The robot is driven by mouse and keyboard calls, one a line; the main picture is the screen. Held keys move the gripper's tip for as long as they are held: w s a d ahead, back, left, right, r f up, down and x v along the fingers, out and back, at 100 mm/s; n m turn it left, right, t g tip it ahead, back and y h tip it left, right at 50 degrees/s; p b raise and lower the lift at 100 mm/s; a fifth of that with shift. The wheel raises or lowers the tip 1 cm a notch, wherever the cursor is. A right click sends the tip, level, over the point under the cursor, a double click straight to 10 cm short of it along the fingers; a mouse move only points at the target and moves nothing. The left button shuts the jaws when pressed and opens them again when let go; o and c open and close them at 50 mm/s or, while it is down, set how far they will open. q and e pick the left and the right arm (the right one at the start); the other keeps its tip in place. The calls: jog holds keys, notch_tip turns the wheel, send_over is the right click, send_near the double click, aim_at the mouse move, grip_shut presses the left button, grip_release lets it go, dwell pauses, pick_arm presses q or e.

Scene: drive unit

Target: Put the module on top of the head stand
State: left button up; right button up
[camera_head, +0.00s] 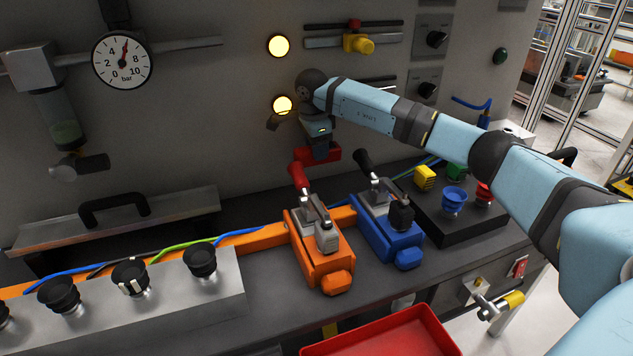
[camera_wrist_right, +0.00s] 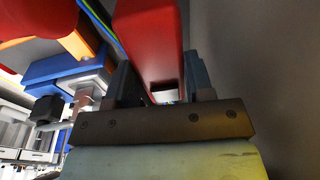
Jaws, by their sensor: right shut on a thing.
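My right gripper (camera_head: 321,149) points down near the grey panel, behind the orange and blue clamps. It is shut on a red block, apparently the module (camera_head: 328,156), held above the bench. In the right wrist view the red module (camera_wrist_right: 148,40) stretches away between the two fingers (camera_wrist_right: 160,88). I cannot tell for certain which thing is the head stand. A silver block (camera_head: 205,293) with several black cup-shaped heads stands at the lower left, well apart from the module. My left gripper is not in view.
An orange toggle clamp (camera_head: 318,262) with a red handle and a blue clamp (camera_head: 384,228) stand in front of the gripper. A black box (camera_head: 462,222) with coloured pieces is to the right. A red tray (camera_head: 385,335) lies at the front. A gauge (camera_head: 122,60) hangs on the panel.

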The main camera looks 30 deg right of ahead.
notch_tip(320, 180, down, 10)
jog(key=shift+f+b, duration=0.25)
jog(key=shift+b, duration=0.35)
jog(key=o, duration=1.2)
jog(key=shift+o, duration=0.2)
jog(key=r, duration=0.4)
jog(key=a+r+p, duration=0.1)
jog(key=r, duration=0.7)
jog(key=shift+s+a+p, duration=0.25)
jog(key=shift+s+p, duration=0.1)
